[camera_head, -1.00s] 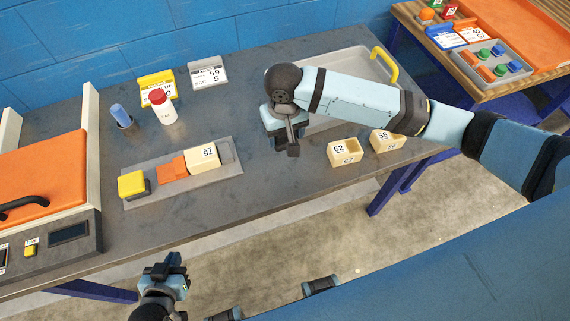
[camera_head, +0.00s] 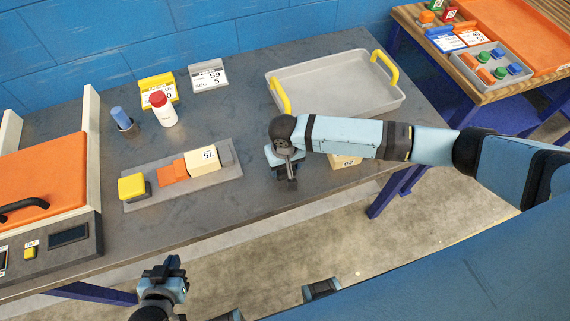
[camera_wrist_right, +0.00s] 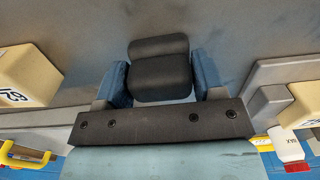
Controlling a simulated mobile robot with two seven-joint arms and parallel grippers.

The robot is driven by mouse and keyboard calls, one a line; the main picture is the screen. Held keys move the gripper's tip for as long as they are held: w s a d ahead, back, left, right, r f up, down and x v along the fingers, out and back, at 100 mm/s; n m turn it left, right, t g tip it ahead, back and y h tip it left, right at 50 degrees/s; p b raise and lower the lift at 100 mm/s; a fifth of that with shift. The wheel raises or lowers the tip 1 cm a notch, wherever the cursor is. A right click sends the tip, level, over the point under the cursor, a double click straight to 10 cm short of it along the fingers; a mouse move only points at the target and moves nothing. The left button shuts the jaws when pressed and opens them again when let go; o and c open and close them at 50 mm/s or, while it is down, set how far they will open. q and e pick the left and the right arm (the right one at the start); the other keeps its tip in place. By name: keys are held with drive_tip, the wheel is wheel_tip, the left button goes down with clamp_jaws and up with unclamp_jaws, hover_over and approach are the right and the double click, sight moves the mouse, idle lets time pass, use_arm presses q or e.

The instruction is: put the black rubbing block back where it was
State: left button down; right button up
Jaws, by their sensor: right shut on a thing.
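My right gripper (camera_head: 288,178) is shut on the black rubbing block (camera_wrist_right: 160,75), which sits between the two blue fingers in the right wrist view. In the head view the gripper and arm mostly hide the block. They are over the front part of the table, right of the grey plate (camera_head: 190,193). I cannot tell whether the block touches the table. The plate carries a yellow block (camera_head: 131,186), orange stepped pieces (camera_head: 172,170) and a cream foam mould (camera_head: 203,159). My left gripper (camera_head: 163,268) is low, in front of the table edge; its jaw opening is unclear.
A grey tray with yellow handles (camera_head: 330,88) stands at the back right, apparently empty. A cream mould (camera_head: 345,161) is partly hidden behind my right arm. A red-capped bottle (camera_head: 163,110), a blue-topped cup (camera_head: 122,120) and number cards (camera_head: 208,76) stand behind the plate.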

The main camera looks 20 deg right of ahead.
drive_tip(key=o, duration=0.9)
drive_tip(key=shift+f, duration=0.1)
drive_tip(key=shift+c, duration=0.2)
wheel_tip(320, 180, up, 12)
drive_tip(key=s+a+f+t+y, duration=0.1)
drive_tip(key=s+a+f+y, duration=0.1)
drive_tip(key=s+a+f+n+t+y, duration=0.1)
drive_tip(key=s+a+f+t+y, duration=0.1)
drive_tip(key=a, duration=0.1)
drive_tip(key=s+a+f+t+y, duration=0.1)
drive_tip(key=s+a+f+y, duration=0.1)
drive_tip(key=shift+a+f+n, duration=0.25)
drive_tip(key=shift+f+n, duration=0.15)
drive_tip(key=s+d+f+t, duration=0.1)
drive_tip(key=s+d+t, duration=0.1)
drive_tip(key=s+d+f+t, duration=0.1)
drive_tip(key=d+f, duration=0.1)
drive_tip(key=shift+s+t, duration=0.35)
drive_tip(key=shift+t, duration=0.05)
drive_tip(key=s+d+f+n+t+h, duration=0.1)
drive_tip(key=s+d+f+t+h, duration=0.1)
drive_tip(key=s+d, duration=0.5)
drive_tip(key=shift+s+d+f+t+h, duration=0.2)
drive_tip(key=shift+s+d+t+h, duration=0.1)
drive_tip(key=shift+d+t, duration=0.4)
